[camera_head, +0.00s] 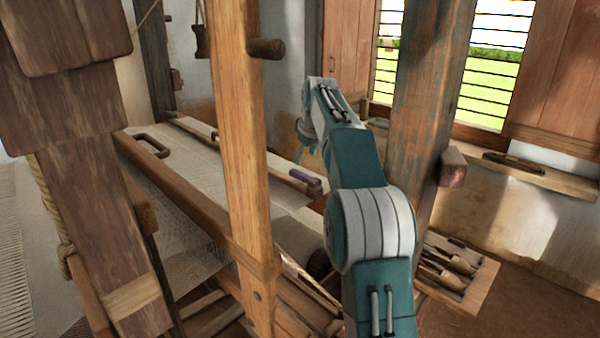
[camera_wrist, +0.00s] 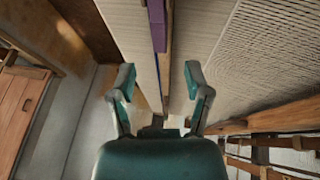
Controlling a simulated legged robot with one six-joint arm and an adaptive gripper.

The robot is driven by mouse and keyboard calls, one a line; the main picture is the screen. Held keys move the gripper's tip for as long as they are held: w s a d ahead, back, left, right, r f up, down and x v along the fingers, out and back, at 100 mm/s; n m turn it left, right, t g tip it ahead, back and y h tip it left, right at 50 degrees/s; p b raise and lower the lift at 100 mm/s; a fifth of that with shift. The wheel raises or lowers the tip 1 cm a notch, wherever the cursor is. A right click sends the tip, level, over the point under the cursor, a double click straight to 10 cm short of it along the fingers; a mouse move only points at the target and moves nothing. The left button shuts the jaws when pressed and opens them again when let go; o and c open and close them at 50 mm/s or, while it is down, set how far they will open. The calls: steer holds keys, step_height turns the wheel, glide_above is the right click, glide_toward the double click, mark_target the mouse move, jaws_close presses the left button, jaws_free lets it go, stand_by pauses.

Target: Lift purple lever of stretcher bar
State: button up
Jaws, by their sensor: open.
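The purple lever (camera_head: 306,178) lies at the near right end of the wooden stretcher bar (camera_head: 245,150), which crosses the woven cloth (camera_head: 285,232). In the wrist view the purple lever (camera_wrist: 156,25) shows at the top centre, running lengthwise on the bar (camera_wrist: 166,62). My gripper (camera_wrist: 160,78) is open and empty, with one teal finger on each side of the bar's line in the picture. The lever's visible end lies above the fingertips in that picture, not between them. The height gap cannot be told. In the head view my gripper's fingers are mostly hidden by my arm.
An upright wooden post (camera_head: 245,130) stands left of my arm, and a worn blue-grey post (camera_head: 418,110) stands to its right. A dark handle (camera_head: 152,145) sits at the loom's far left. A wooden tray (camera_head: 455,275) with shuttles lies at lower right.

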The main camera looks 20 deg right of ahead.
mark_target(301, 174)
steer(key=x, duration=0.8)
jaws_close()
